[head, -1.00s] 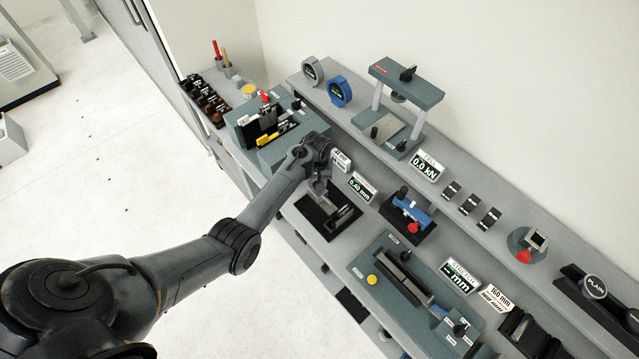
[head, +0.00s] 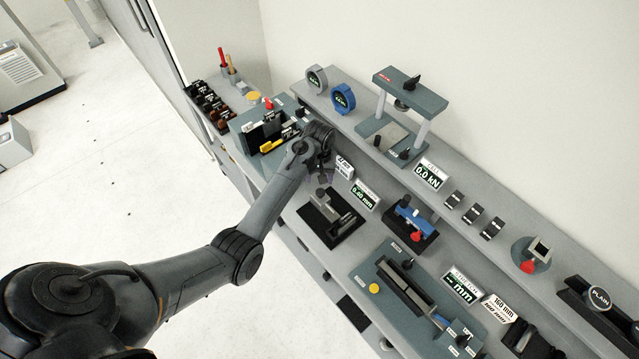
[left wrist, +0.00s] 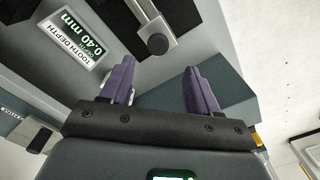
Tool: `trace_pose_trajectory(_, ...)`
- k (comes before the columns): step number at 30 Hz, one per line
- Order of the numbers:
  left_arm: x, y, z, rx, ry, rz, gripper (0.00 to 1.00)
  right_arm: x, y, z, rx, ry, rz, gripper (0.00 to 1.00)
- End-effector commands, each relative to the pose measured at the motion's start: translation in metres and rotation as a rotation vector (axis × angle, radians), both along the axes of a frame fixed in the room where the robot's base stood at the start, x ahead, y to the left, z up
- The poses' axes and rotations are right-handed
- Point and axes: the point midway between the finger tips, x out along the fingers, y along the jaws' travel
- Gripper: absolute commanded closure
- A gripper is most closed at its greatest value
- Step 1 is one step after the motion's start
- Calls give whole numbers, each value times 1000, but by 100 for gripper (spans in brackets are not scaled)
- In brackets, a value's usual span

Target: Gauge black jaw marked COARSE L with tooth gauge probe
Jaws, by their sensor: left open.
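The tooth gauge (head: 324,222) is a grey block device on a black base on the lower shelf. Its sign (head: 364,196) reads 0.40 mm and also shows in the left wrist view (left wrist: 80,42) as TOOTH DEPTH. A grey slide with a dark round part (left wrist: 157,44) shows beyond my fingers there. My left gripper (head: 325,178) is above and behind the gauge. Its purple fingers (left wrist: 160,88) are spread, with nothing between them. I cannot pick out the jaw marked COARSE L; labels are too small. My right gripper is not in view.
A teal fixture (head: 244,128) with black and yellow pieces is left of my gripper. A rack of dark and brown pieces (head: 207,103) stands beyond it. A blue clamp device (head: 412,220) and a stretch bench (head: 388,310) are to the right. A press (head: 412,90) stands on the upper shelf.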

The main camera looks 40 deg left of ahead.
Motion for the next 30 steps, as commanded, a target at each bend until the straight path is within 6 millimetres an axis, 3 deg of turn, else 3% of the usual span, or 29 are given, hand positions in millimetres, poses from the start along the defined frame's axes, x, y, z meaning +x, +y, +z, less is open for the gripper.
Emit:
trace_pose_trajectory(6, 0, 0, 26, 0, -1, -1, 39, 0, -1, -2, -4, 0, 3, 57)
trace_pose_trajectory(12, 0, 0, 35, -1, 0, 0, 39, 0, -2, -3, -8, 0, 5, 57)
trace_pose_trajectory(25, -1, 0, 34, 0, 2, 0, 39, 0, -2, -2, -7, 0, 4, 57)
trace_pose_trajectory(30, -22, 0, 14, -1, 51, 0, 39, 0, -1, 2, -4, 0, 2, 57)
